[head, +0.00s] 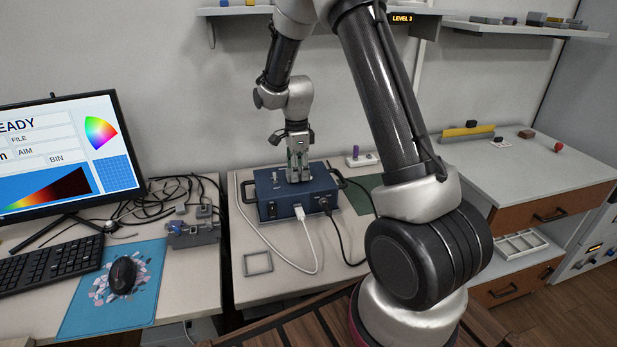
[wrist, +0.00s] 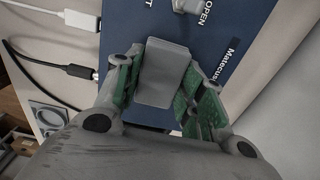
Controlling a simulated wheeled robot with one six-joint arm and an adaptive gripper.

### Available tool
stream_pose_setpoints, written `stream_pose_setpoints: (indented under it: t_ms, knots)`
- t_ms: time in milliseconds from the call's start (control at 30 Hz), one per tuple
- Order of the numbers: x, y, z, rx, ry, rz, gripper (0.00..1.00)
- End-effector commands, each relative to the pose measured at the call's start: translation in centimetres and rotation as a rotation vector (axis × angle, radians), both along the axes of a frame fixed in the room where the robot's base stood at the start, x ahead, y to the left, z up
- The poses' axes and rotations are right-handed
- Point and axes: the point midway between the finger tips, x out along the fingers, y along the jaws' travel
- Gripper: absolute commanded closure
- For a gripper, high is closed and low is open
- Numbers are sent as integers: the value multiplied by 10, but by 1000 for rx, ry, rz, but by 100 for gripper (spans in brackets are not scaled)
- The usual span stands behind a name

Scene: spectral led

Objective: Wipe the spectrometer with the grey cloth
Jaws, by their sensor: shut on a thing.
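The spectrometer (head: 290,206) is a blue box with a handle and cables at its front, on the middle table. Its blue top with white lettering fills the upper part of the wrist view (wrist: 120,30). My gripper (head: 298,176) points down at the top of the box, near its middle. In the wrist view its green-padded fingers are shut on a grey folded piece, the grey cloth (wrist: 165,72). The cloth lies over the blue top and seems to touch it, though the contact edge is hard to see. In the head view the fingers mostly hide the cloth.
A white cable (head: 308,240) and a black cable run from the box's front. A grey square frame (head: 258,264) lies on the table in front. A monitor (head: 60,150), keyboard and mouse stand left. A small device (head: 361,160) sits behind right.

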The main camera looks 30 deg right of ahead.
Motion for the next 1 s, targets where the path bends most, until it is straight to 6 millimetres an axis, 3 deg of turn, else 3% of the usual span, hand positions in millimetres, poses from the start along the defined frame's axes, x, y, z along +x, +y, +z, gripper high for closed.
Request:
stream_pose_setpoints:
  t_ms: [333, 700, 1000]
  knots:
    - [0, -3, 0, 0, 0, -1, 88]
    - [-9, -41, -3, -1, 2, -2, 87]
    - [-11, -45, -4, -1, 6, -1, 87]
